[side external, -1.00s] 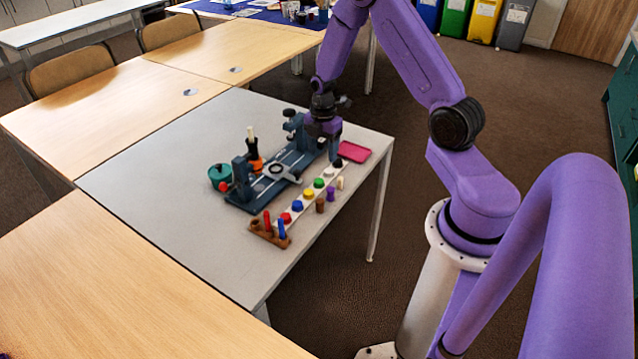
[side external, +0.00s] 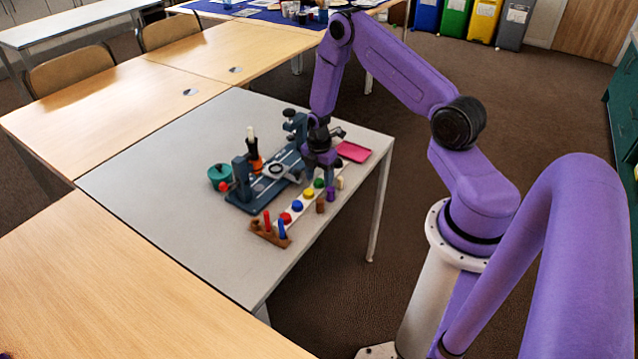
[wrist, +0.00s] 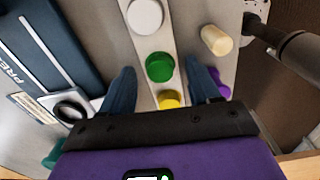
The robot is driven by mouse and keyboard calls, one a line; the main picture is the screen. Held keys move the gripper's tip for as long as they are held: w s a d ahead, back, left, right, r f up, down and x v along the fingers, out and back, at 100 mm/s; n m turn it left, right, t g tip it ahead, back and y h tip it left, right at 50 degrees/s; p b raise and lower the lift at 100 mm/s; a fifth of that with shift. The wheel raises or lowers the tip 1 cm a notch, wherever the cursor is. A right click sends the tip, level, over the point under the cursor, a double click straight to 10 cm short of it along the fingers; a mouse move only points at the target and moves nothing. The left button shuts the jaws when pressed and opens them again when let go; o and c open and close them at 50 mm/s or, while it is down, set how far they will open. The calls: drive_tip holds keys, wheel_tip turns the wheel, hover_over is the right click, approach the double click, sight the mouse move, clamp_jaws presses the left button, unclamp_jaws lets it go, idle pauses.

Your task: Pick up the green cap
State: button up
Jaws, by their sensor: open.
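The green cap (wrist: 160,67) is a round disc on a pale strip (wrist: 185,35), between a white cap (wrist: 145,16) and a yellow cap (wrist: 169,98) in the wrist view. In the side view the green cap (side external: 319,183) shows just below my gripper (side external: 320,172). My gripper (wrist: 160,85) is open and empty. Its two fingers show on either side of the strip, with the green cap in the gap between them in the picture. I cannot tell the exact height of the fingertips above it.
A blue-grey press fixture (side external: 240,205) stands left of the strip. A cream peg (wrist: 216,40) and a purple peg (side external: 331,193) stand right of it. Red and blue caps (side external: 297,205) and a brown peg block (side external: 268,234) are nearer. A pink tray (side external: 353,152) lies beyond.

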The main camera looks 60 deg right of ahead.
drive_tip(key=shift+f, duration=0.15)
clamp_jaws()
idle(0.4)
